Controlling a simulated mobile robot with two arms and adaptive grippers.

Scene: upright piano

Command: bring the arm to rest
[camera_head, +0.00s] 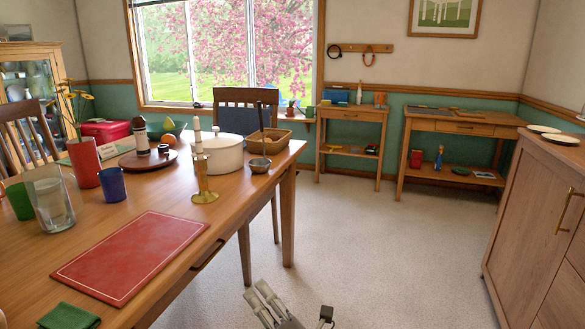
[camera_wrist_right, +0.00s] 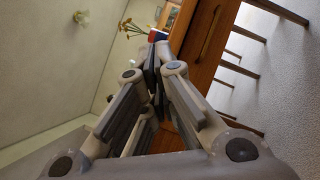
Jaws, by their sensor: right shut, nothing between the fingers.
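My right gripper (camera_head: 257,289) shows at the bottom edge of the head view, over open floor to the right of the table's front edge. Its fingers lie close together and hold nothing. In the right wrist view the same gripper (camera_wrist_right: 157,58) is shut, with its fingertips meeting. The rest of my right arm is mostly below the head view's frame. My left gripper is not in the head view.
The wooden table (camera_head: 150,295) at left bears a red board (camera_head: 132,258), a brass candlestick (camera_head: 204,190), a white pot (camera_head: 222,155) and glasses. A wooden cabinet (camera_head: 530,225) stands at right. The carpeted floor (camera_head: 390,250) between them is clear.

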